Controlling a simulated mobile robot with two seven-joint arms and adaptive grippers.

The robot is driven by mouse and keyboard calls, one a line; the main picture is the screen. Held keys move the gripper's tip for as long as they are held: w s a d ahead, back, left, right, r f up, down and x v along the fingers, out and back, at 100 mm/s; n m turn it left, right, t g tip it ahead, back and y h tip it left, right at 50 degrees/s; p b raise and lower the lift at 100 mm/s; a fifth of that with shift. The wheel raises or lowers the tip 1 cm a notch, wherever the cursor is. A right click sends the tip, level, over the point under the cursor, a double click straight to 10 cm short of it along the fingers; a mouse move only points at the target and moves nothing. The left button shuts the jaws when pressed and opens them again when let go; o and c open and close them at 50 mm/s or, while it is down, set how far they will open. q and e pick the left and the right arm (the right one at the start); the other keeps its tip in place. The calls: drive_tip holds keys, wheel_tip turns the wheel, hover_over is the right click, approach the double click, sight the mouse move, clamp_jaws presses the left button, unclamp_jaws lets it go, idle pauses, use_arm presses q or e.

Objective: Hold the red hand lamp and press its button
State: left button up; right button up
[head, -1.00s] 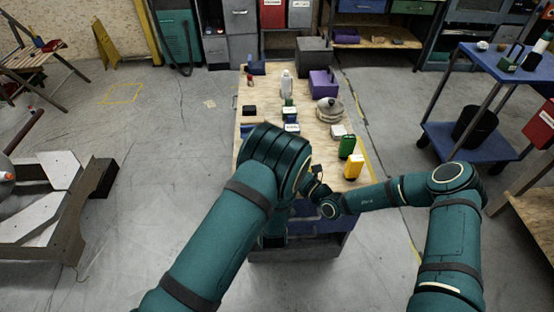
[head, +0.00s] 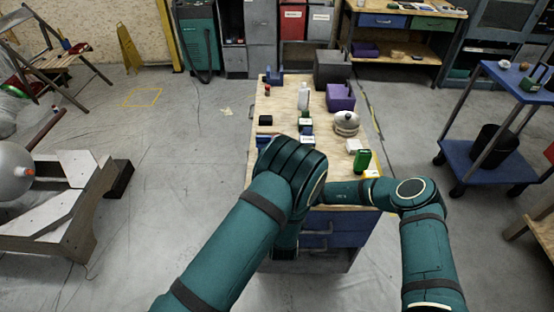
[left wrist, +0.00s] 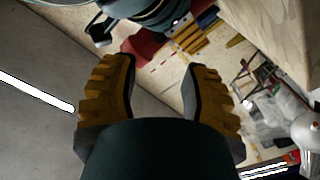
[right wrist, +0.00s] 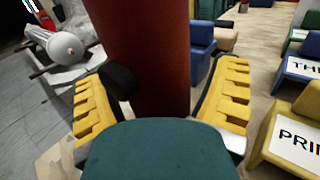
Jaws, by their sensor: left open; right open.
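A dark red upright body, seemingly the red hand lamp (right wrist: 150,50), stands between the fingers of my right gripper (right wrist: 160,100) in the right wrist view. That gripper is open around it; a black part sits at the lamp's left side. I cannot make out the button. In the left wrist view a red piece (left wrist: 146,45), perhaps the same lamp, lies beyond the fingertips of my left gripper (left wrist: 158,75). The left gripper is open and empty. In the head view both grippers and the lamp are hidden behind my arms.
The wooden bench top (head: 280,100) carries a green box (head: 362,161), a purple box (head: 340,97), a metal pot (head: 346,122) and a white bottle (head: 303,96). A yellow box with lettering (right wrist: 295,130) stands right of my right gripper. A blue trolley (head: 515,85) stands at the right.

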clamp_jaws()
use_arm(q)
clamp_jaws()
idle(2.6)
